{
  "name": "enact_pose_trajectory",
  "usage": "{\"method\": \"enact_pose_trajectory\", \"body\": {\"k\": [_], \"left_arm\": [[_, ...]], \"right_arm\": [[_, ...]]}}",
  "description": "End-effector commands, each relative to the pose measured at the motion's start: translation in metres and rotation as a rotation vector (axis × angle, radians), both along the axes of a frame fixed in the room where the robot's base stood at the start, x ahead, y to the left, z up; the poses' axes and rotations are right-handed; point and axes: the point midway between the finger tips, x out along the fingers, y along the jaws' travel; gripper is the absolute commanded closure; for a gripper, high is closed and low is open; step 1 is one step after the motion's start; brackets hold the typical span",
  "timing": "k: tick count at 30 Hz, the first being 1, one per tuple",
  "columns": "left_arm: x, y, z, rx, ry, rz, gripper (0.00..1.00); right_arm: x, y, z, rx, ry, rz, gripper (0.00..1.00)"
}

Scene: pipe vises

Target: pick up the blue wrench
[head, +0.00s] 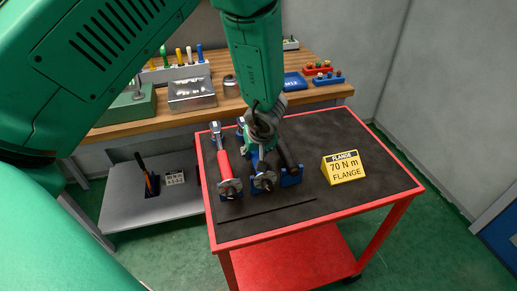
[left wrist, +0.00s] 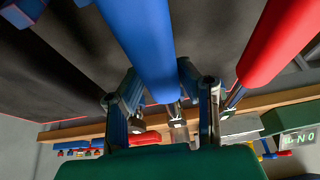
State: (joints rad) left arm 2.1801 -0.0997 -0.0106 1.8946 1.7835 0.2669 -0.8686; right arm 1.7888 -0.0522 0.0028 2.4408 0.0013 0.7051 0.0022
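The blue wrench (head: 264,181) lies on the cart's dark mat between a red-handled wrench (head: 225,166) and a black-handled one (head: 289,160). Its upper part is hidden behind my left gripper (head: 263,138) in the head view. In the left wrist view, the blue handle (left wrist: 148,45) runs from the top toward the space between the two fingers of my left gripper (left wrist: 163,105). The fingers are apart, one on each side, with gaps beside the handle. I cannot tell how deep the handle sits between them. My right gripper is not in view.
The red handle (left wrist: 275,42) is close beside one finger in the left wrist view. A yellow flange sign (head: 344,168) stands on the red cart (head: 390,207). A wooden workbench (head: 160,122) with tools and trays is behind. The mat's front and right are mostly clear.

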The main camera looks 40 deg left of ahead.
Motion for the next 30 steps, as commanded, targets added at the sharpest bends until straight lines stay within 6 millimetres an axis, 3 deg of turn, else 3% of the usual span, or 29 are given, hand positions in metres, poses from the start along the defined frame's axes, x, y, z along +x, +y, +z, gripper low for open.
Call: {"method": "enact_pose_trajectory", "body": {"k": [3, 22, 26, 30], "left_arm": [[0.008, -0.001, -0.001, -0.025, -0.012, -0.012, 1.00], [0.009, -0.001, 0.001, -0.010, -0.012, -0.009, 1.00], [0.009, -0.002, 0.016, -0.013, -0.015, -0.005, 1.00], [0.009, -0.003, 0.047, -0.009, -0.019, -0.004, 1.00]], "right_arm": [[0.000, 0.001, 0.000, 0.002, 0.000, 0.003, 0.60], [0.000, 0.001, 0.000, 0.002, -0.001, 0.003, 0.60], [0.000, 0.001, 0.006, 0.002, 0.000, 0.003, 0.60], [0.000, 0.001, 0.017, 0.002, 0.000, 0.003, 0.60]]}}
